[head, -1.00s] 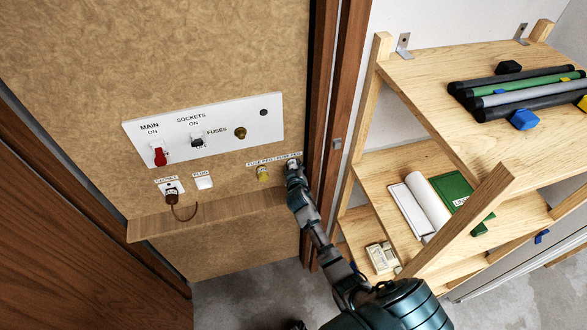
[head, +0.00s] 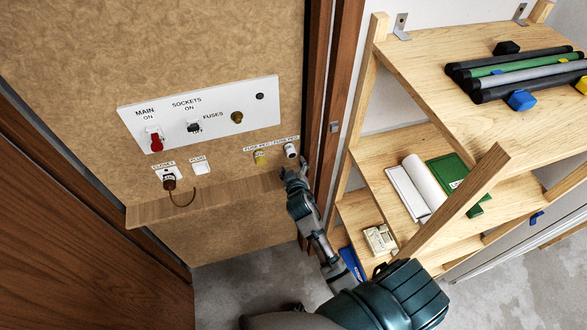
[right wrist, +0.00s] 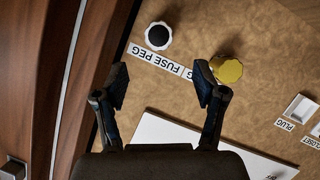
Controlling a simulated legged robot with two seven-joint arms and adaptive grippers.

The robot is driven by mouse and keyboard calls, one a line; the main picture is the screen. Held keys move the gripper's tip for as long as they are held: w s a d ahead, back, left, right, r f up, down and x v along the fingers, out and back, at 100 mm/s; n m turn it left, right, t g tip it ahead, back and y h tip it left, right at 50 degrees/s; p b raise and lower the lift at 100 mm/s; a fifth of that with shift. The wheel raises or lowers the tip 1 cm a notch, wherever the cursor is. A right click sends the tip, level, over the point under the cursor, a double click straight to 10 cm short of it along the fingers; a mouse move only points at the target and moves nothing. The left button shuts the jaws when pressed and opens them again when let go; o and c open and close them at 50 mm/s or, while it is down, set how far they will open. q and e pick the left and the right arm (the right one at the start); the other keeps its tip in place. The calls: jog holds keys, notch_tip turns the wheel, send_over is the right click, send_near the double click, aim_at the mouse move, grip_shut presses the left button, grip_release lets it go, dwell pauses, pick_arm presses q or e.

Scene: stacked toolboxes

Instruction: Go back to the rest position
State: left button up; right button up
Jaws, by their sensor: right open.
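My right gripper (head: 292,176) is open and empty in the head view, just below the right fuse peg. In the right wrist view its two fingers (right wrist: 160,95) are spread apart with nothing between them. A white fuse peg with a dark centre (head: 291,151) sits at the right of the board; it also shows in the right wrist view (right wrist: 158,36). A yellow fuse peg (head: 260,158) sits to its left, and near the right finger in the right wrist view (right wrist: 228,69). My left gripper is not in view.
A white panel (head: 215,140) with a red main switch (head: 155,142) is on the board (head: 240,50). A brown plug (head: 169,183) with a cord hangs below, above a narrow ledge (head: 150,213). A wooden shelf unit (head: 410,70) with tubes and books stands close on the right.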

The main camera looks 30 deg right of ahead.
jog(key=shift+s+a+r, duration=0.2)
jog(key=shift+s+a, duration=0.1)
jog(key=shift+s, duration=0.3)
jog(key=s+a+f+n+g+y+b, duration=0.15)
jog(key=s+f, duration=0.35)
jog(key=f, duration=0.8)
jog(key=s+a+f+g+y+b, duration=0.1)
jog(key=s+a+f+g+b, duration=0.2)
jog(key=f, duration=1)
jog(key=s+a+f+n+g+y, duration=0.1)
jog(key=s+a+f+y, duration=0.15)
jog(key=s+f, duration=0.7)
jog(key=s+f+g+b, duration=0.2)
jog(key=s+f+g, duration=0.1)
jog(key=s+f, duration=0.9)
jog(key=s+f+g+b, duration=0.2)
jog(key=s+f+g, duration=0.1)
jog(key=s+f, duration=1)
jog(key=s+m, duration=0.1)
jog(key=s, duration=0.5)
jog(key=shift+s+a+f+y, duration=0.25)
jog(key=shift+s+f+y, duration=0.05)
jog(key=shift+s, duration=0.1)
